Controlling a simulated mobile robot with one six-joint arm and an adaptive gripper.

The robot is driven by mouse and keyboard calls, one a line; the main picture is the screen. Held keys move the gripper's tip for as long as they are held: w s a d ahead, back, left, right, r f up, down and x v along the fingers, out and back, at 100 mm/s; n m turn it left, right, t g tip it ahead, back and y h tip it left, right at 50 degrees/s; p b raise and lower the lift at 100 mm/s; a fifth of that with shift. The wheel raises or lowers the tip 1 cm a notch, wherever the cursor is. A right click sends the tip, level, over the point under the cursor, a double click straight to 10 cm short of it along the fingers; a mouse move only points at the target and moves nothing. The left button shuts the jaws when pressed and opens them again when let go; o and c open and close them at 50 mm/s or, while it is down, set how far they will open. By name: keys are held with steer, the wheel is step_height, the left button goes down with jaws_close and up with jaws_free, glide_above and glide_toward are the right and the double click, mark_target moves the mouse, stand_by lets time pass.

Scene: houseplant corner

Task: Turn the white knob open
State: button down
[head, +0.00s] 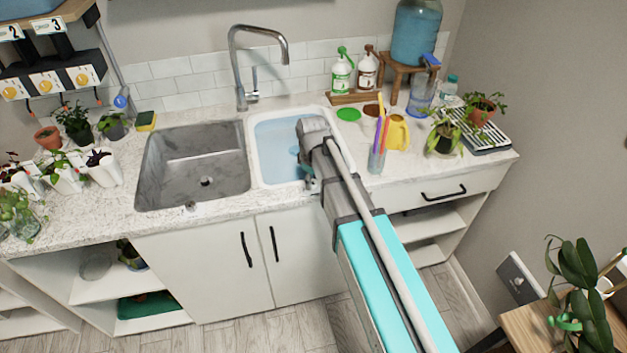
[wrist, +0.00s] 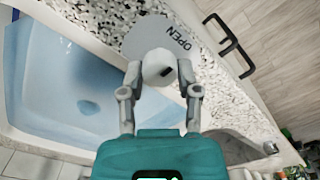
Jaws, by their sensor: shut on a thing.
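The white knob (wrist: 158,64) shows in the wrist view, with a small dark mark on its face. It sits in front of a pale grey round plate (wrist: 140,35) that carries the word OPEN. My gripper (wrist: 160,80) is shut on the knob, with one finger on each side. The dark mark points toward the lower right, while the word OPEN is at the upper right. In the head view my gripper (head: 308,183) is at the front right edge of the white basin; the knob is not clearly visible there, close to my arm.
The white basin (head: 262,120) holds bluish water; a grey sink (head: 165,190) is to its left. A tall faucet (head: 240,70) stands behind. A cup of coloured sticks (head: 376,160) and a yellow watering can (head: 398,135) stand close right of my arm. A drawer handle (wrist: 236,48) protrudes nearby.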

steer(key=shift+d, duration=0.1)
stand_by(0.3)
steer(key=shift+c, duration=1.5)
jaws_free()
steer(key=s+d+m, duration=0.6)
steer(key=d, duration=0.4)
steer(key=s+d+m, duration=0.6)
steer(key=s+d, duration=0.1)
steer(key=d, duration=0.2)
steer(key=shift+s+d, duration=0.2)
steer(key=shift+d, duration=0.15)
